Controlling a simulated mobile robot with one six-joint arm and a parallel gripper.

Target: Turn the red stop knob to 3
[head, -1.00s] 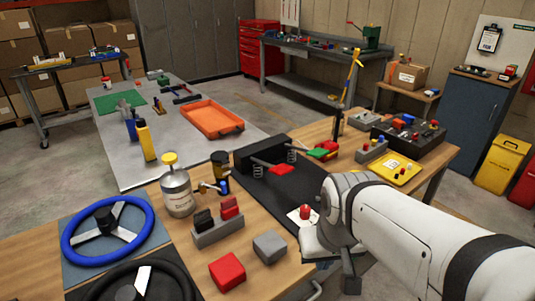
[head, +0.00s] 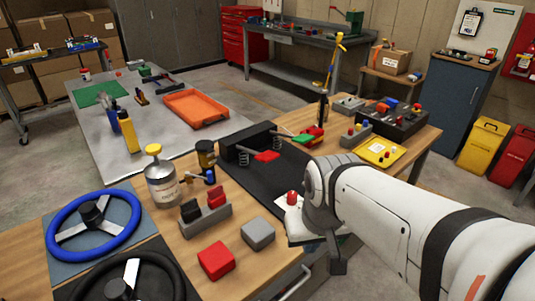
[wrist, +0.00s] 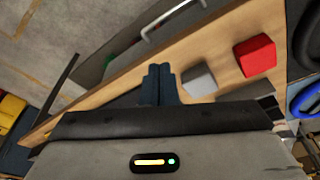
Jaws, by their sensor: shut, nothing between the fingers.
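A red knob (head: 292,198) stands on a white plate (head: 283,222) near the front edge of the wooden bench, just left of my wrist in the head view. Any numbers on the plate are too small to read, and the arm covers part of it. The knob does not show in the wrist view. My gripper (wrist: 158,84) is shut and empty, its dark fingers together over the bench's front edge. In the head view my wrist largely hides the fingers, so I cannot tell their distance from the knob.
A grey block (head: 258,234) and a red block (head: 216,260) lie left of the knob. A black pedal board (head: 262,180) lies behind it. A yellow plate with small knobs (head: 381,152) and a black control box (head: 420,125) stand further right.

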